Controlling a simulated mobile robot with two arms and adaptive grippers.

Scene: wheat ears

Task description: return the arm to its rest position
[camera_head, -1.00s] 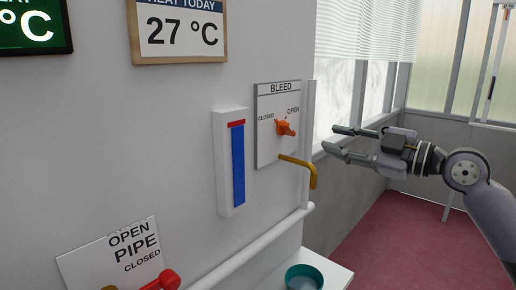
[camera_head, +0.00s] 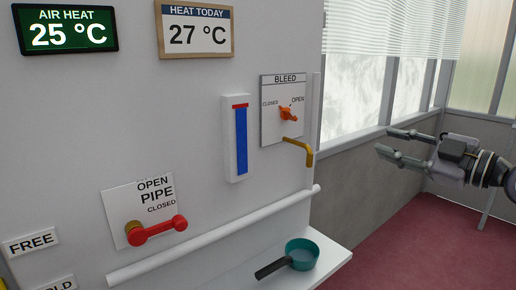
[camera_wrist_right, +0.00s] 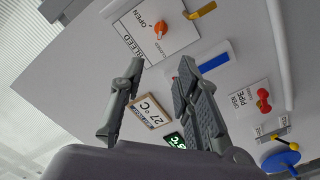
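My right gripper (camera_head: 388,142) is at the right of the head view, out in front of the window wall, with its two fingers apart and nothing between them. It is clear of the panel, to the right of the orange bleed knob (camera_head: 288,114) and the brass spout (camera_head: 299,150). In the right wrist view my right gripper (camera_wrist_right: 155,85) also shows its fingers spread and empty, with the panel beyond. My left gripper is in neither view.
The wall panel (camera_head: 75,130) carries a blue level gauge (camera_head: 241,140), a red pipe lever (camera_head: 158,231) and two temperature displays. A white pipe (camera_head: 215,238) runs below. A teal pan (camera_head: 301,247) stands on a white shelf (camera_head: 325,272). Red floor at right is open.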

